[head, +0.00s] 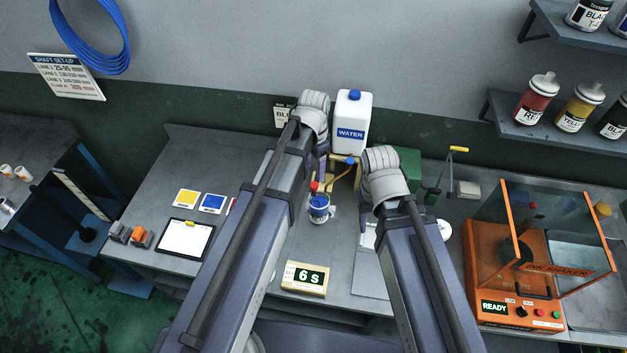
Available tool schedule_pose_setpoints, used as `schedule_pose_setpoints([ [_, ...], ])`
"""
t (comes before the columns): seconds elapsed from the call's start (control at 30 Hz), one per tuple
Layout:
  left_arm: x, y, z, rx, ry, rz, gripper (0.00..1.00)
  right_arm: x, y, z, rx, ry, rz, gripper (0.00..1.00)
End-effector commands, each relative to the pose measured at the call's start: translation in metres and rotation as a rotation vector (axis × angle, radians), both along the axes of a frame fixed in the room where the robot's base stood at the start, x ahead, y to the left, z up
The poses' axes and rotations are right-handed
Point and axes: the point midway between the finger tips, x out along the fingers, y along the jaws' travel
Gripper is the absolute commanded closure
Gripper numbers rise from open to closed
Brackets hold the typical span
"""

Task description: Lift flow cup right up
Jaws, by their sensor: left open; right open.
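My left gripper (323,165) points down behind the blue can, mostly hidden by its own wrist, and is open. My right gripper (364,212) is open, just right of the can, its fingers partly hidden by its wrist. A small can with a blue label (319,207) stands on the bench between and in front of them. Behind it, a yellow piece with a blue knob (348,162) shows between the wrists. A dark upright tool with a yellow top handle (440,175) stands to the right. I cannot tell for sure which thing is the flow cup.
A white water jug (352,122) stands at the back. A timer reading 6 s (304,278) sits at the front. The orange ink shaker (515,275) with clear panels fills the right end.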

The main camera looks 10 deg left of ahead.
Motion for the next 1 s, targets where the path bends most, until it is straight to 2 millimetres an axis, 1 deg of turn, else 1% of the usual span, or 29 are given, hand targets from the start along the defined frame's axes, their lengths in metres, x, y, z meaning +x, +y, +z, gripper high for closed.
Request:
schedule_pose_setpoints([
  [0.03,0.000,0.000,-0.008,0.000,0.000,0.000,0.36,0.000,0.000,-0.008,0.000,0.000,0.002,0.50],
  [0.17,0.000,0.000,-0.022,0.000,0.000,0.000,0.36,0.000,0.000,-0.022,0.000,0.000,0.010,0.50],
  [0.4,0.000,0.000,-0.053,0.000,0.000,0.000,0.36,0.001,0.000,-0.053,-0.001,-0.001,0.018,0.50],
  [0.53,0.000,0.000,-0.066,0.000,0.000,0.000,0.36,0.001,0.000,-0.066,0.000,-0.002,0.017,0.50],
  [0.67,0.000,0.000,-0.072,0.000,0.000,0.000,0.36,0.001,0.000,-0.072,-0.001,-0.002,0.016,0.50],
  [0.93,0.000,0.000,-0.071,0.000,0.000,0.000,0.36,0.001,0.000,-0.071,-0.001,-0.002,0.016,0.50],
  [0.97,0.000,0.000,-0.071,0.000,0.000,0.000,0.37,0.001,0.000,-0.071,-0.001,-0.002,0.016,0.50],
  [1.0,0.000,0.000,-0.071,0.000,0.000,0.000,0.42,0.001,0.000,-0.071,-0.001,-0.002,0.016,0.50],
])
